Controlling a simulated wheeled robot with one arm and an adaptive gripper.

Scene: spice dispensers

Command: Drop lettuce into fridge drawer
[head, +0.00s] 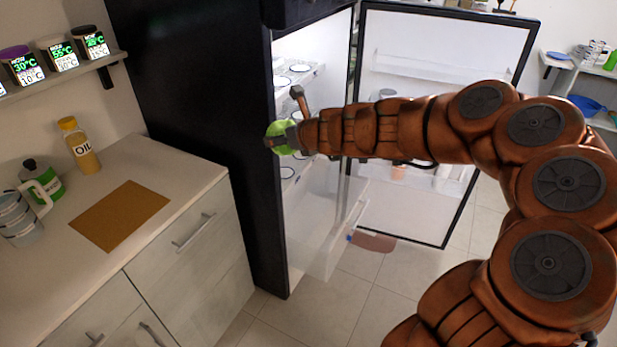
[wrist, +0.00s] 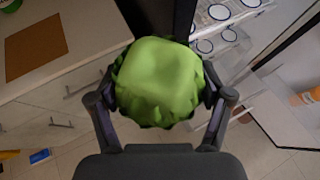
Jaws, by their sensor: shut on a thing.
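The lettuce (wrist: 160,80) is a round green head between the two fingers of my gripper (wrist: 160,98) in the wrist view. My gripper (head: 284,139) is shut on it. In the head view the lettuce (head: 278,131) shows at the fridge's open front, near its dark left side. The fridge (head: 180,75) is black outside and white inside, with its door (head: 445,60) open to the right. A clear fridge drawer (head: 325,235) low in the fridge appears pulled out, below and to the right of the lettuce. My arm hides part of the interior.
A counter (head: 190,170) left of the fridge holds an oil bottle (head: 79,146), a green-and-white container (head: 42,181), a jug (head: 18,217) and a brown board (head: 119,217). Fridge shelves (head: 297,77) hold plate-like round items. Tiled floor (head: 355,310) is clear in front.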

